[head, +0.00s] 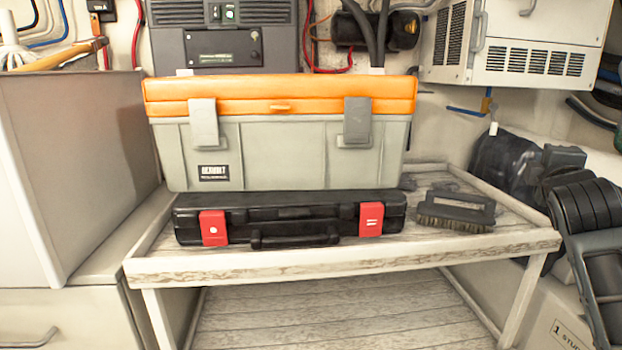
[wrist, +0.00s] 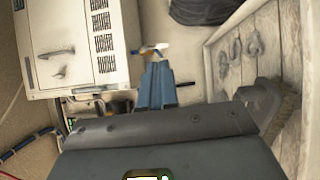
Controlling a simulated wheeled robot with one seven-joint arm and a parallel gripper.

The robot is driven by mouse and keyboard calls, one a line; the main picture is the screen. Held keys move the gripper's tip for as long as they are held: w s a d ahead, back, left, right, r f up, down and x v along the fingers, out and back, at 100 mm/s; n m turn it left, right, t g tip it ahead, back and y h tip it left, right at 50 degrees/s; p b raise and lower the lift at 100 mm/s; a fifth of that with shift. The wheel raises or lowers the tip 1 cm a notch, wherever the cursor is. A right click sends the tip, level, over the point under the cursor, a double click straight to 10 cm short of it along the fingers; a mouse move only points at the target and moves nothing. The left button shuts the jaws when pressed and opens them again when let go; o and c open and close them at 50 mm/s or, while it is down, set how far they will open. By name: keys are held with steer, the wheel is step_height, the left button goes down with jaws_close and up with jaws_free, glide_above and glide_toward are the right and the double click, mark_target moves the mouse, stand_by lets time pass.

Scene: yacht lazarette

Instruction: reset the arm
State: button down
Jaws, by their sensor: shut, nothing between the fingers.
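My gripper (wrist: 157,66) shows in the wrist view as two narrow blue-grey fingers pressed together, with nothing between them. Its dark bolted body fills the bottom of that view. The fingers point toward the wall, close in the picture to a small white and yellow fitting (wrist: 152,49). I cannot tell whether they touch it. In the head view, dark parts that look like my arm stand at the right edge, and I cannot make out the fingertips there.
A slatted bench (head: 340,266) carries a grey toolbox with an orange lid (head: 280,95), a black case with red latches (head: 290,222) and a brush (head: 455,211). A white vented unit (head: 515,50) hangs upper right. A dark bundle (head: 500,160) lies behind the bench's right side.

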steer(key=s+a+f+m+y+p, duration=0.1)
steer(key=s+a+f+y, duration=0.15)
steer(key=a+f, duration=0.5)
steer(key=s+a+f+m+y, duration=0.1)
steer(key=s+a+f+m, duration=0.1)
steer(key=s+a+f, duration=0.35)
steer(key=s+a+f+m+y+p, duration=0.2)
steer(key=s+a+f+m+y, duration=0.1)
steer(key=s+a+f, duration=0.8)
steer(key=s+a+f+m+y, duration=0.1)
steer(key=s+a+m, duration=0.1)
steer(key=s, duration=0.6)
steer(key=s+a+f+m, duration=0.1)
steer(key=s, duration=0.8)
steer(key=s+r+m+y+p, duration=0.1)
steer(key=s+r, duration=0.2)
steer(key=s, duration=0.5)
steer(key=s+r+m+g+y+p, duration=0.1)
steer(key=s+r, duration=0.3)
steer(key=s, duration=0.4)
steer(key=shift+m, duration=0.5)
steer(key=shift+s+f, duration=0.1)
